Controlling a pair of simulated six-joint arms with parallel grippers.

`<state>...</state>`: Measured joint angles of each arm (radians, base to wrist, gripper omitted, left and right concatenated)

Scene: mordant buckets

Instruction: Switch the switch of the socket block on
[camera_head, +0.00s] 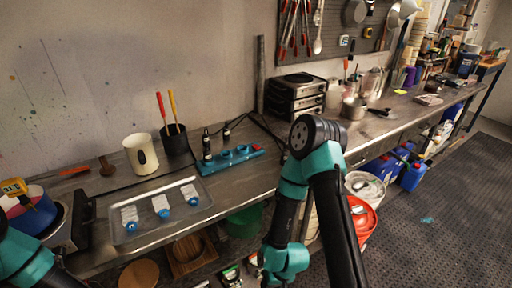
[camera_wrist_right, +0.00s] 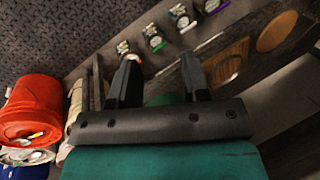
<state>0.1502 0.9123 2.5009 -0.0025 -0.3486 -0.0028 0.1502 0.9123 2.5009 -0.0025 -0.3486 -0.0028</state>
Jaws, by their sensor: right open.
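The socket block (camera_head: 230,159) is a long teal-blue strip on the workbench in the head view, with round sockets along its top. A small red switch (camera_head: 257,148) sits at its right end; its position is too small to tell. Black plugs or adapters (camera_head: 207,146) stand at its left end and behind it. My right gripper (camera_wrist_right: 161,58) is open and empty in the right wrist view, pointing at the space below the bench. In the head view my right arm stands right of the block, its gripper not clearly visible. My left gripper is out of view.
A metal tray (camera_head: 150,234) with several blue-ended white items lies left of the block. A cream canister (camera_head: 140,154) and a black pot (camera_head: 174,140) with tools stand behind it. Stacked hotplates (camera_head: 296,94) stand right. An orange bucket (camera_wrist_right: 31,108) is on the floor.

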